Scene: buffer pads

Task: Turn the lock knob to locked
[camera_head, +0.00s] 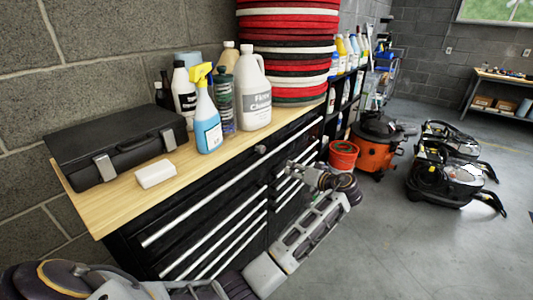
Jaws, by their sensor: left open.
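A small dark lock knob (262,149) sits on the upper front edge of the black tool cabinet (130,246), just under the wooden top. It is too small here to tell which way it is turned. My left gripper (292,172) is in front of the cabinet's drawers, a little right of the knob and lower in the picture. It is open and appears apart from the knob. My left arm comes in along the bottom and bends up to it. My right gripper is not in view.
The wooden top (120,205) holds a black case (115,145), a white block (156,174), a blue spray bottle (208,125), a white jug (254,95) and stacked red and black pads (288,50). An orange vacuum (374,155) and a red bucket (343,156) stand beyond.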

